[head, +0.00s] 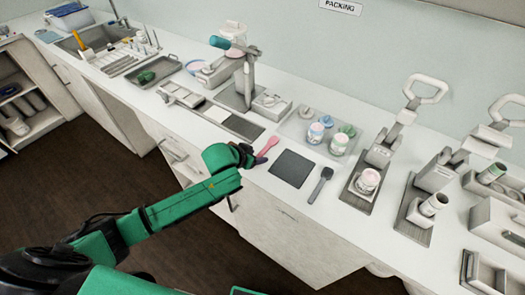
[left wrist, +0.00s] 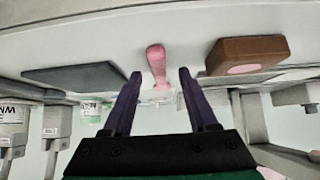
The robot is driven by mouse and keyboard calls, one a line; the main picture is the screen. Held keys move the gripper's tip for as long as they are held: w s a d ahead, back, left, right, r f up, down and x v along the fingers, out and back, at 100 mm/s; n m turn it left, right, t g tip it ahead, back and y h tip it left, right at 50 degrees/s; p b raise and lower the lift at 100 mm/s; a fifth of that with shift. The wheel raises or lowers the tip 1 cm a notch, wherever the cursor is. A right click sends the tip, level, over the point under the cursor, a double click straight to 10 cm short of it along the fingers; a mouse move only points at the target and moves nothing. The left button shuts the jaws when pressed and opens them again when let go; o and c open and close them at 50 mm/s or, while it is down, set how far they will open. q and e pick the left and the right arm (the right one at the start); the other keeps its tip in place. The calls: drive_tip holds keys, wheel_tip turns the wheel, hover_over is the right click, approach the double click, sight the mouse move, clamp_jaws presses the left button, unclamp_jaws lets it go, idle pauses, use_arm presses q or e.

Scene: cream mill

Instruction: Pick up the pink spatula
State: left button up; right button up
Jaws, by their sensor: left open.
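The pink spatula (head: 268,144) lies on the white counter, just left of a dark square mat (head: 293,168). My left gripper (head: 260,159) is at the counter's front edge, close to the near end of the spatula. In the left wrist view the spatula (left wrist: 156,62) shows in the gap between the two purple fingers of my left gripper (left wrist: 160,72). The fingers are apart, and they do not visibly grip it. My right gripper is not in view.
A dark grey spatula (head: 322,181) lies right of the mat. A brown block (left wrist: 248,54) shows beside the spatula in the left wrist view. Lever presses (head: 380,153) stand to the right.

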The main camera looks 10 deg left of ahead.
use_arm(q)
clamp_jaws()
drive_tip(key=shift+r, duration=0.1)
